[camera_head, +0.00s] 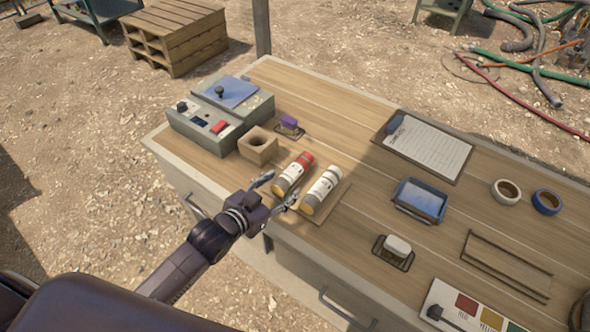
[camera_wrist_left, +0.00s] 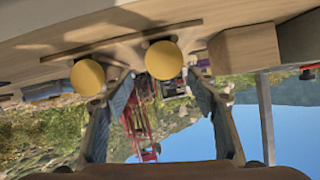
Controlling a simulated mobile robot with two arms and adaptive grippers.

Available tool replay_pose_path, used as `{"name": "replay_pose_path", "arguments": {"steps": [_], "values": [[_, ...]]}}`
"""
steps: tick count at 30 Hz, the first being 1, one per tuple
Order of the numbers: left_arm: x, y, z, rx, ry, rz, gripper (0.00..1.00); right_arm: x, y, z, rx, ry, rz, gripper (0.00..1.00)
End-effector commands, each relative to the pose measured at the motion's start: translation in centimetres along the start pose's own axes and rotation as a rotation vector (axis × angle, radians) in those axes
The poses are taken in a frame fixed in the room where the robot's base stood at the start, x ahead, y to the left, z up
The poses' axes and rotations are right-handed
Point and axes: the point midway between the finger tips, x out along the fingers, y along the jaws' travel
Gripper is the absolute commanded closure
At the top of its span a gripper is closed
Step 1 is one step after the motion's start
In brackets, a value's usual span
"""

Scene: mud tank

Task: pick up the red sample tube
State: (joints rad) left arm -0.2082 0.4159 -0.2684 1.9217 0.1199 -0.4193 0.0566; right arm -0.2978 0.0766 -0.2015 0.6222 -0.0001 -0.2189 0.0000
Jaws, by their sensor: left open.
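The red sample tube (camera_head: 293,174) lies on its side near the table's front edge, with a red far end, a white label and a yellow near end. A similar tube with a pale far end (camera_head: 323,187) lies to its right on a thin board (camera_head: 336,203). My left gripper (camera_head: 276,188) is open and empty at the red tube's yellow end. In the left wrist view, the scene appears upside down. The red tube's yellow end (camera_wrist_left: 163,60) shows between the open fingers (camera_wrist_left: 165,92), and the other yellow end (camera_wrist_left: 87,77) lies left of them. My right gripper is out of view.
A wooden block with a hole (camera_head: 258,146) stands left of the tubes, beside a grey device (camera_head: 196,128). A purple item (camera_head: 289,122) lies behind. A blue tray (camera_head: 420,200), a white block (camera_head: 397,246) and a clipboard (camera_head: 427,148) are to the right.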

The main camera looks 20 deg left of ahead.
Motion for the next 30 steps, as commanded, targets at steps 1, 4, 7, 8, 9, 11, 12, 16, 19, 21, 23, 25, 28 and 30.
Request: {"name": "replay_pose_path", "arguments": {"steps": [1, 4, 7, 8, 9, 11, 12, 16, 19, 21, 23, 25, 28, 30], "values": [[0.4, -0.1, -0.1, 0.000, 0.000, 0.000, 0.47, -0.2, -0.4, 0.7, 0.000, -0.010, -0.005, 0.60], [1.3, -0.3, -0.2, 0.000, 0.000, -0.001, 0.47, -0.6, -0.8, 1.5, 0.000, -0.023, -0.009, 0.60], [2.6, -0.6, -0.3, -0.001, 0.000, -0.001, 0.47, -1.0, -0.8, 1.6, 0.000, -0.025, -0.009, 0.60], [3.0, -0.7, -0.3, -0.001, 0.000, -0.001, 0.47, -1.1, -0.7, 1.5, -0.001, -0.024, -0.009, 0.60], [3.5, -0.7, -0.3, -0.002, 0.000, -0.001, 0.47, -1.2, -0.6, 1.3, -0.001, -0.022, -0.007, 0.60], [4.2, -0.7, -0.2, -0.002, 0.001, -0.001, 0.47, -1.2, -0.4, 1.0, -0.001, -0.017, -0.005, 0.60], [4.6, -0.7, -0.1, -0.002, 0.000, 0.000, 0.47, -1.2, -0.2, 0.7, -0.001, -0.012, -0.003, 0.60], [5.3, -0.6, -0.1, -0.001, 0.000, 0.001, 0.47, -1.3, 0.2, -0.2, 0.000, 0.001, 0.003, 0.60], [5.4, -0.6, -0.1, -0.001, 0.000, 0.001, 0.47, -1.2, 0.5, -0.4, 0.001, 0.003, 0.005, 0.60], [5.3, -0.6, 0.0, 0.000, 0.000, 0.001, 0.47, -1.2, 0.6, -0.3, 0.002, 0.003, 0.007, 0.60], [5.3, -0.6, 0.0, 0.000, 0.000, 0.001, 0.47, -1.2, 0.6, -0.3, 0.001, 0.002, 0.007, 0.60], [5.3, -0.6, 0.0, 0.000, 0.000, 0.001, 0.53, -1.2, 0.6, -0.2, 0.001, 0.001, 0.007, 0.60], [5.3, -0.6, 0.0, 0.000, 0.000, 0.000, 0.64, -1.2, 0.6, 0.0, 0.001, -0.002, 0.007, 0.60], [5.3, -0.6, 0.0, 0.000, 0.000, 0.000, 0.72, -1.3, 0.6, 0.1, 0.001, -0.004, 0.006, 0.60]]}}
